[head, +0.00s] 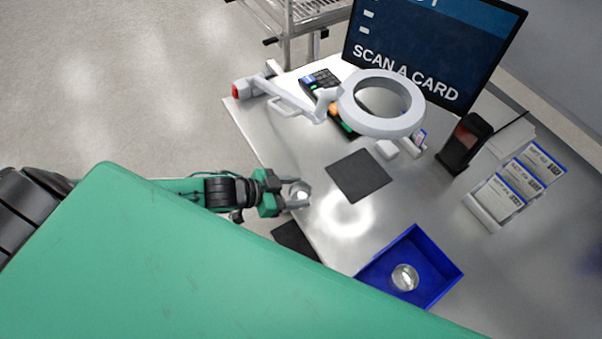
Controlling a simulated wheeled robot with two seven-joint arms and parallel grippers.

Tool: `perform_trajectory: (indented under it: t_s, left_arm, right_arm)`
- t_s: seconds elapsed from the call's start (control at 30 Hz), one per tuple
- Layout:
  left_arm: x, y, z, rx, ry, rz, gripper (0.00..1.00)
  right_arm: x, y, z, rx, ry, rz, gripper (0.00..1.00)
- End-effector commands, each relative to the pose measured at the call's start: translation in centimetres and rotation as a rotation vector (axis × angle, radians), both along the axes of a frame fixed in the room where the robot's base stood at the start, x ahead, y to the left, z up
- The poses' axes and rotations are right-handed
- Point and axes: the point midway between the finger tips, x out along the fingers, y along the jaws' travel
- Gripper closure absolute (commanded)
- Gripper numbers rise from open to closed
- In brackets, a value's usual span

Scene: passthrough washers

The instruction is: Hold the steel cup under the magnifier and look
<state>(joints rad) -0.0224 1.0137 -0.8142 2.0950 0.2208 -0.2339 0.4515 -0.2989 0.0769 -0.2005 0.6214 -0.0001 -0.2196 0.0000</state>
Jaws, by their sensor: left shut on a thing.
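My left gripper (288,197) reaches in from the left and is shut on a small round steel cup (300,189). It holds the cup over the near-left edge of the steel table (303,150). The magnifier (349,106), a white ring on a jointed arm clamped at the table's left edge, hangs farther back and to the right. The cup is apart from the magnifier, not beneath its ring. My right gripper does not show.
A blue tray (441,292) holds a round shiny cup (404,277). A dark mat (344,177) lies mid-table. A keypad (322,78), a card reader (464,143), card holders (505,193) and a screen (440,45) reading "SCAN A CARD" stand farther back.

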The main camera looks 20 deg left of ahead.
Motion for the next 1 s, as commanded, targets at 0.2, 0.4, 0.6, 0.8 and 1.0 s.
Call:
perform_trajectory:
  t_s: [0.2,0.4,0.6,0.8,1.0]
  left_arm:
    - [1.3,-0.9,-0.2,-0.002,-0.003,0.000,0.69]
    - [3.3,-2.2,-0.2,-0.001,-0.003,-0.002,0.69]
    - [5.3,-3.5,-0.1,-0.001,-0.003,-0.001,0.69]
    - [7.3,-4.9,-0.2,-0.001,-0.003,-0.001,0.69]
    - [9.3,-6.2,0.1,-0.001,-0.001,0.000,0.69]
  right_arm:
    - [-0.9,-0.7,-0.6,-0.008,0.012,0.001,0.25]
    - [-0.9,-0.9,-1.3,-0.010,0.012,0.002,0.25]
    - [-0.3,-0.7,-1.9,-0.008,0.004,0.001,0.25]
    - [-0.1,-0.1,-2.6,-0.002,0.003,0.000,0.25]
    - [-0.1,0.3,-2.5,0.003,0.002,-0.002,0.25]
